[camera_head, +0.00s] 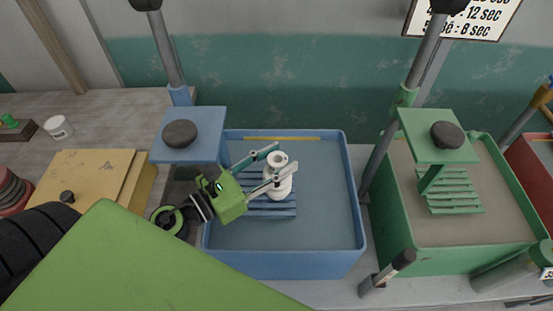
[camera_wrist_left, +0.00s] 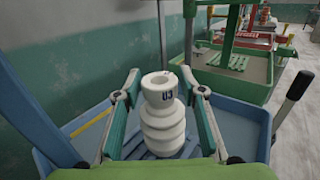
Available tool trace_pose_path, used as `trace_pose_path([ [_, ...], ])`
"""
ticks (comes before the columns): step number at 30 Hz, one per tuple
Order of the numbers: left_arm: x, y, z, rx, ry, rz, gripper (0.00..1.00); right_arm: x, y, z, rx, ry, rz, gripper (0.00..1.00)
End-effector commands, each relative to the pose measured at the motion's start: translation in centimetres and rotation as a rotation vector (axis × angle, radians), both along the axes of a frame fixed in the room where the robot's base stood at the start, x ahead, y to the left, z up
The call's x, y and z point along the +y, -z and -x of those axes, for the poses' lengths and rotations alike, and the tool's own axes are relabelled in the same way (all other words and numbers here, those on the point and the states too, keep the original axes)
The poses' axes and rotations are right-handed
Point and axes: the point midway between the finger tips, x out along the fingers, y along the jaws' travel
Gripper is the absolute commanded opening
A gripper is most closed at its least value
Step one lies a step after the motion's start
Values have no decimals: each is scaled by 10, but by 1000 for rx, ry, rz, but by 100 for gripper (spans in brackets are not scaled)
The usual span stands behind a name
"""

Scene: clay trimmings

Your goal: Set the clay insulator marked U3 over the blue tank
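The white ribbed clay insulator (camera_head: 279,180) is upright over the blue slatted rack (camera_head: 270,209) in the blue tank (camera_head: 335,240). In the left wrist view the insulator (camera_wrist_left: 163,130) shows a dark mark that reads like U3. My left gripper (camera_head: 280,158) reaches in from the left with one finger on each side of it. In the left wrist view, gaps show between the fingers and the insulator, so the gripper (camera_wrist_left: 168,84) looks open around it. The insulator's base is partly hidden, so I cannot tell its exact contact with the slats. My right gripper is not in view.
A blue post with a plate (camera_head: 205,120) stands at the tank's left. A green tank (camera_head: 510,225) with a green slatted rack (camera_head: 455,205) is to the right, past a grey post (camera_head: 385,150). A yellow box (camera_head: 85,175) is at left.

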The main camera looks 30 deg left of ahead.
Motion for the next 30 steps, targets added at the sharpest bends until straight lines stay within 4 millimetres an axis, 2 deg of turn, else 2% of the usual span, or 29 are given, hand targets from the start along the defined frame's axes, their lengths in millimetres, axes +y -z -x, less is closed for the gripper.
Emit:
trace_pose_path([
  [9,0,-5,0,0,0,0,37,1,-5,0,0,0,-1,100],
  [11,3,0,5,1,-1,0,37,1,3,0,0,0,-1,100],
  [24,36,4,71,5,-4,1,37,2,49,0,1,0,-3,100],
  [30,48,1,95,4,-3,0,37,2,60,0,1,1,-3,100],
])
